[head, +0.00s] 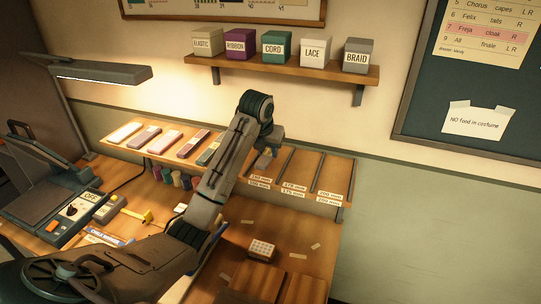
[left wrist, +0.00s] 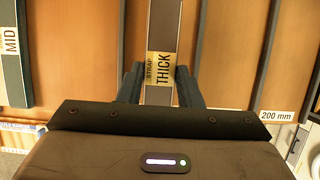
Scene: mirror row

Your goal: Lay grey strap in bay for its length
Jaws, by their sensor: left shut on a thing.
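My left gripper (head: 266,150) is over the slanted shelf, near its middle. In the left wrist view the gripper (left wrist: 160,92) is shut on the grey strap (left wrist: 163,22), with one finger on each side. The strap has a yellow label reading STRAP THICK and runs upright out of the top of that view. The bays are open wooden slots between dark dividers (left wrist: 273,45); a 200 mm tag (left wrist: 277,116) is at the lower right. I cannot tell whether the strap touches the shelf floor. My right gripper is not in view.
Several coloured strips (head: 193,144) lie on the shelf's left part. The bays at the right (head: 325,172) look empty. A piece labelled MID (left wrist: 11,50) is at the left in the wrist view. Below, the bench holds a small dotted box (head: 262,249) and scraps.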

